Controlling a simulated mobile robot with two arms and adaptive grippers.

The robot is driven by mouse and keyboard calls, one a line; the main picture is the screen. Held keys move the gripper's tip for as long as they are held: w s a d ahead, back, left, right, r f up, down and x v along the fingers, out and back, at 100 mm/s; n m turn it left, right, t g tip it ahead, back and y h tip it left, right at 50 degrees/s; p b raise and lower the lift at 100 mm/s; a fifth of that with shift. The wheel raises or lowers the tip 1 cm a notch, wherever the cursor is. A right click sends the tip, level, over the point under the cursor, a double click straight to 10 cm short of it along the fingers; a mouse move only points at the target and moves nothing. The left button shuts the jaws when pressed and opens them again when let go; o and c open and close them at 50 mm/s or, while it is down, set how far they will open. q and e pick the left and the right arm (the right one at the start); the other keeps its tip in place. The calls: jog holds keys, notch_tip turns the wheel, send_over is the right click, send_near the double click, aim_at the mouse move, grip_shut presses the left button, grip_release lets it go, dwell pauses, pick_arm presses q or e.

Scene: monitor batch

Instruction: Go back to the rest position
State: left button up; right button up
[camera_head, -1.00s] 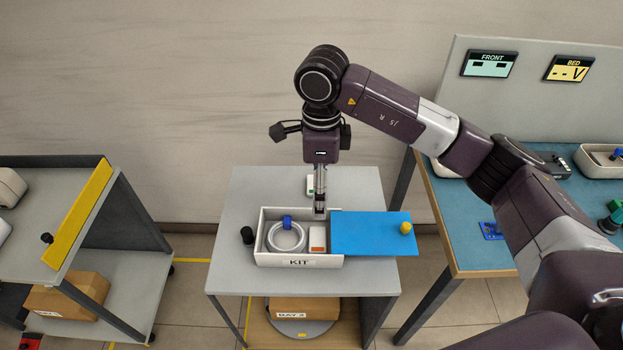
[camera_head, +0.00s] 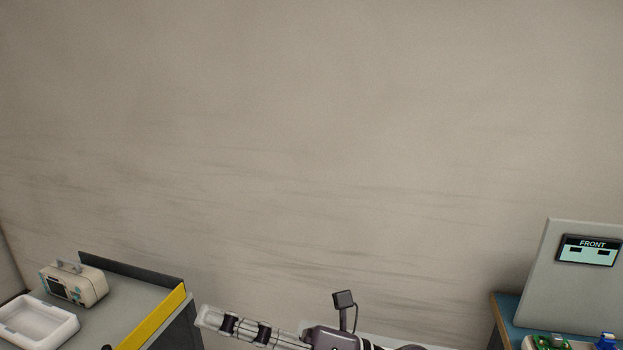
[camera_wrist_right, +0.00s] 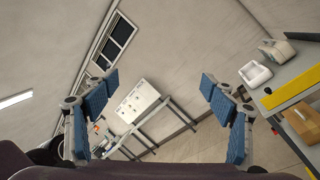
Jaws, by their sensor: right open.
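My right gripper (camera_head: 207,318) shows at the bottom of the head view, its fingers pointing left and seen from the side. In the right wrist view the gripper (camera_wrist_right: 160,92) is open, its blue finger pads wide apart with nothing between them. Its wrist lies low in the head view, and most of the arm is out of the picture. My left gripper is in neither view. The small table with the kit box and blue lid cannot be made out in the head view.
At lower left a grey bench with a yellow edge (camera_head: 157,321) holds a beige device (camera_head: 74,285) and a white tray (camera_head: 38,322). The wall above is clear.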

jog(key=w+d+m+t+h, duration=0.95)
jog(key=d+m+t, duration=0.7)
jog(key=m, duration=0.55)
jog(key=d+f+m+g+h, duration=0.2)
jog(key=d+f+m+h, duration=0.45)
jog(key=f, duration=0.25)
jog(key=d+f+m+g+h, duration=0.1)
jog(key=d+f+m+h, duration=0.5)
jog(key=f, duration=0.4)
jog(key=s+d+f+m+g, duration=0.35)
jog(key=s+f+g, duration=0.25)
jog(key=s+f, duration=0.6)
jog(key=s+f+m+g+y, duration=0.1)
jog(key=s+f+g, duration=0.25)
jog(key=s, duration=0.35)
jog(key=s+f+m+g, duration=0.1)
jog(key=s+f+g, duration=0.1)
jog(key=s+f, duration=0.3)
jog(key=s+f+g, duration=0.1)
jog(key=s+f, duration=0.1)
jog(key=f, duration=1.1)
jog(key=s+f+g, duration=0.1)
jog(key=s+f, duration=0.1)
jog(key=f, duration=1.1)
jog(key=s+d+f+g, duration=0.1)
jog(key=s+d+f, duration=0.1)
jog(key=s+f, duration=1.4)
jog(key=shift+s+d, duration=0.35)
jog(key=shift+d, duration=0.05)
